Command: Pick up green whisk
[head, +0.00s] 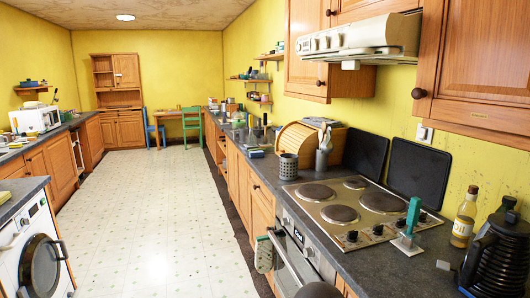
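I cannot make out a green whisk for certain. A green-handled utensil (413,216) stands upright on the dark worktop, at the front right edge of the hob. Its pale, flat lower end rests by the hob knobs, and I cannot tell whether it is a whisk. Neither of my grippers is in view.
The hob (341,204) has several round plates. A bottle (463,217) and a black ribbed item (497,253) stand right of the utensil. A perforated grey holder (288,166) and wooden bread bin (297,139) stand further back. The floor (155,215) is clear.

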